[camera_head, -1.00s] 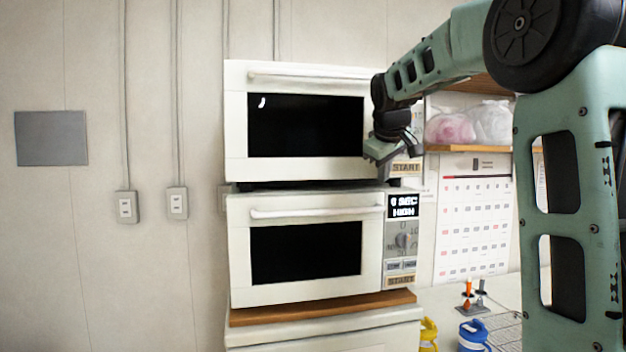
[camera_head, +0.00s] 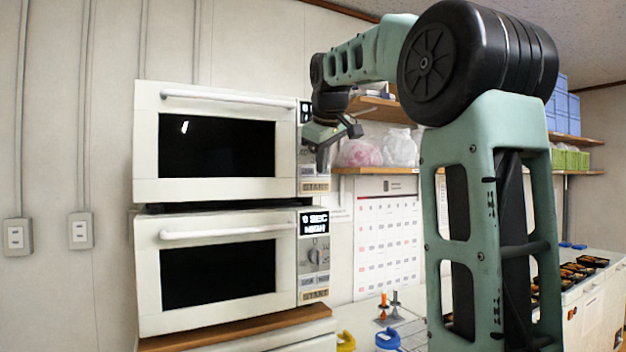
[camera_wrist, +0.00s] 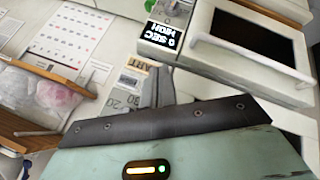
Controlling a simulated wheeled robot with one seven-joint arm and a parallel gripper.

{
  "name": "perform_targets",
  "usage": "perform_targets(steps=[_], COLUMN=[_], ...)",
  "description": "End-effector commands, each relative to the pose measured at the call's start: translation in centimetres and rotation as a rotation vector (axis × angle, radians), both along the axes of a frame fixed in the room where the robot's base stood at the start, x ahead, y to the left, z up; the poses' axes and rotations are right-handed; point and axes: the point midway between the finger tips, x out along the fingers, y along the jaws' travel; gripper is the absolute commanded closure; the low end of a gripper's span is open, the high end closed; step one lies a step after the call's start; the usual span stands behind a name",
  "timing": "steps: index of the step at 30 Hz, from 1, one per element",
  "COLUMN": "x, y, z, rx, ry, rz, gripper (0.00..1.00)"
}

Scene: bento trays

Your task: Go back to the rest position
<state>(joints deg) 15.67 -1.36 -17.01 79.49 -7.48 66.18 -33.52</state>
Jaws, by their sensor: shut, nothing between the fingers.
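My gripper (camera_head: 322,160) hangs at the end of my bent arm, in front of the right edge of the upper microwave (camera_head: 150,125), by its control panel. Its fingers are shut with nothing between them. In the wrist view, the fingertips (camera_wrist: 158,88) show over the grey panel with the START label (camera_wrist: 132,80). I cannot tell whether they touch the panel. Both microwave doors look closed. The lower microwave (camera_head: 150,285) shows "0 SEC HIGH" on its display, and this display (camera_wrist: 160,38) also shows in the wrist view.
The microwaves are stacked on a wooden board (camera_head: 235,329). A shelf (camera_head: 375,171) with plastic bags and a wall calendar (camera_head: 388,240) are to the right. Yellow and blue items stand below. A counter at the far right holds several bento trays (camera_head: 592,261).

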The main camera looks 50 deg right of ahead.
Motion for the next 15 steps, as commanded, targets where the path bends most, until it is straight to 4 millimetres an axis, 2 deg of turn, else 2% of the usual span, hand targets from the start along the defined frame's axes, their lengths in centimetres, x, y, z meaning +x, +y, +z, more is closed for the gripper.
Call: perform_targets(steps=[5, 13, 15], x=[-0.6, -0.7, 0.1], y=[-0.2, -0.2, 0.9], z=[0.8, 0.9, -0.3], rx=[0.000, 0.000, 0.015], ry=[0.000, 0.000, 0.005], rz=[0.000, 0.000, 0.021], gripper=[1.00, 1.00, 1.00])
